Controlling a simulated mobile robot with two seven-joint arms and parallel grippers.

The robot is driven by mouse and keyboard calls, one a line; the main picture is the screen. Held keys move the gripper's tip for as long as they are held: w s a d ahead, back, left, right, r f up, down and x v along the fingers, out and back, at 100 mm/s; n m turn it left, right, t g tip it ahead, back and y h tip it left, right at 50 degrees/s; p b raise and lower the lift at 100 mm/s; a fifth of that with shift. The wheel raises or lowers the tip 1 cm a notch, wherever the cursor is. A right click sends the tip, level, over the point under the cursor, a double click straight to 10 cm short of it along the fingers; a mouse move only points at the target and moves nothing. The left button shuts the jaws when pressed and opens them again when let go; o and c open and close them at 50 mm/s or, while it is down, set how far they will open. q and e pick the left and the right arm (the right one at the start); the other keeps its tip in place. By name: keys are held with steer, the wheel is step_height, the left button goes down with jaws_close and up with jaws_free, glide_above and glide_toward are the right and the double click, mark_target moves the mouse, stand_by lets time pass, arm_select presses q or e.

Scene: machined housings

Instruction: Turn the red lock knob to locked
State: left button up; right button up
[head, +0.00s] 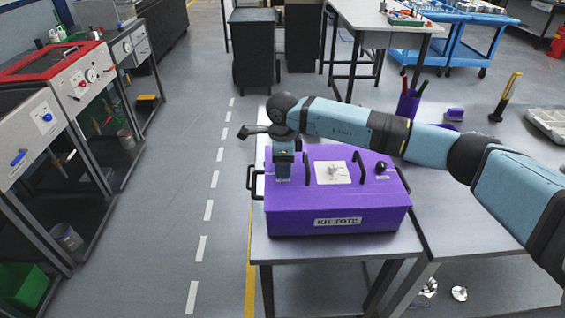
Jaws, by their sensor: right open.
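A purple box labelled "KIT TOTE" (290,218) stands on the grey table. On its lid is a white plate with a pale dial (333,171), and right of that a small black ball-shaped knob (381,167). I cannot make out a red lock knob on the box; the left part of the lid is partly hidden by my right gripper. My right gripper (283,179) points down at the lid's left end, left of the white plate. It is open, and nothing shows held in it. Whether it touches the lid is unclear. My left gripper is out of view.
Black handles (307,170) stand up from the lid. A purple cup with pens (408,103) and a yellow-handled tool (507,95) stand on the table behind my right arm. A red-topped machine (55,62) stands at the left, across a clear aisle.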

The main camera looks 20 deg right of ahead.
steer(key=shift+f, duration=0.2)
steer(key=shift+c, duration=0.3)
steer(key=c, duration=0.9)
